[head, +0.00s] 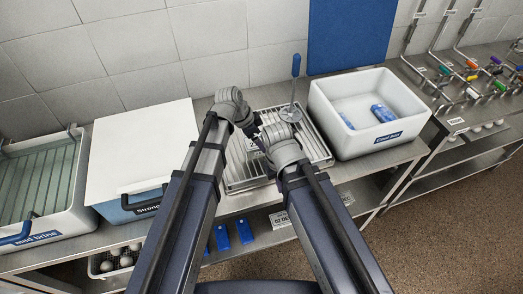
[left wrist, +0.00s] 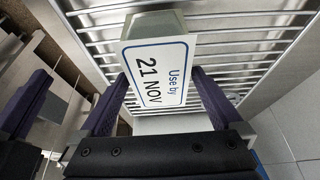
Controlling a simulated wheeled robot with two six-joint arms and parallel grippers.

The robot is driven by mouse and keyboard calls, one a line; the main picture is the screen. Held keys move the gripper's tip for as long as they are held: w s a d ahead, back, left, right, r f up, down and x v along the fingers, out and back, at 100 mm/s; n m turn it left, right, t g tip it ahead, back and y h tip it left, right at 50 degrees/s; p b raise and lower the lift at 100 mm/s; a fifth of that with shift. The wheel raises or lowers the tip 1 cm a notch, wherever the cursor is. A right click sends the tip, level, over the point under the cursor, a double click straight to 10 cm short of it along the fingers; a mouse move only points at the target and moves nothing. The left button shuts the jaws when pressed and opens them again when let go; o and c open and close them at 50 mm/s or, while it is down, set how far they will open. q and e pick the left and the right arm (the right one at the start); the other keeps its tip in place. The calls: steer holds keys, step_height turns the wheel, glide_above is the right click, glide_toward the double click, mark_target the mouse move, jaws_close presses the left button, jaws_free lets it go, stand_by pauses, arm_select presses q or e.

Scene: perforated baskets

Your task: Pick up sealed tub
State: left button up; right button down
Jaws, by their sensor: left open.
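The sealed tub shows in the left wrist view as a small pale container with a white "Use by 21 NOV" label (left wrist: 160,72). It sits on a slatted metal rack (left wrist: 245,22). My left gripper (left wrist: 160,92) is open, with one purple finger on either side of the label; I cannot tell whether they touch the tub. In the head view my left gripper (head: 254,130) is over the rack, and the arms mostly hide the tub. My right gripper (head: 263,146) is close beside it, with its fingers too hidden to read.
A white cool box (head: 335,125) holding blue packs stands right of the rack. A lidded "Strong" box (head: 140,140) and a mild brine basin (head: 65,215) stand left. Taps line the right counter.

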arm_select(q)
steer(key=shift+d+f, duration=0.1)
steer(key=shift+f, duration=0.45)
stand_by(0.5)
jaws_close()
stand_by(0.7)
